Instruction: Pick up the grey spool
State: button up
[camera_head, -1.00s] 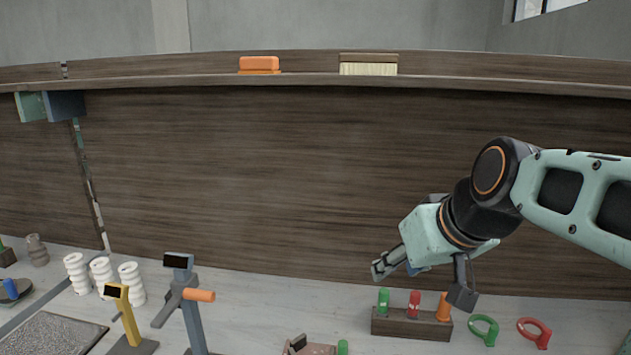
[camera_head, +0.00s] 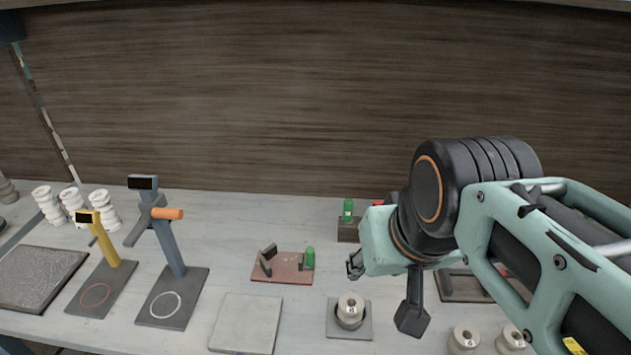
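A grey-brown, ribbed, spool-like piece (camera_head: 6,189) stands at the far left, cut off by the picture edge. Two similar pale spools, one (camera_head: 464,340) and another (camera_head: 511,340), stand at the front right. I cannot tell for sure which of these is the grey spool. My gripper (camera_head: 384,292) is open, its two fingers wide apart, above and right of the plate with the spool. Nothing shows between the fingers.
White ribbed stacks (camera_head: 74,203), a yellow stand (camera_head: 106,240) and a blue-grey stand (camera_head: 168,240) are at left. A reddish base (camera_head: 285,275) lies in the middle, behind a bare pale board (camera_head: 245,325).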

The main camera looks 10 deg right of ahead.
aim_at(351, 305)
jog(key=j+z, duration=0.1)
jog(key=z, duration=0.3)
jog(key=k+j+z, duration=0.1)
jog(key=z, duration=0.35)
jog(key=k+z, duration=0.1)
jog(key=z, duration=0.3)
jog(key=k+j, duration=0.1)
jog(key=j, duration=0.2)
jog(key=k+j+u, duration=0.1)
jog(key=j, duration=0.2)
jog(key=l+z, duration=0.15)
jog(key=i+l+z, duration=0.1)
jog(key=l, duration=0.2)
jog(key=i+l, duration=0.05)
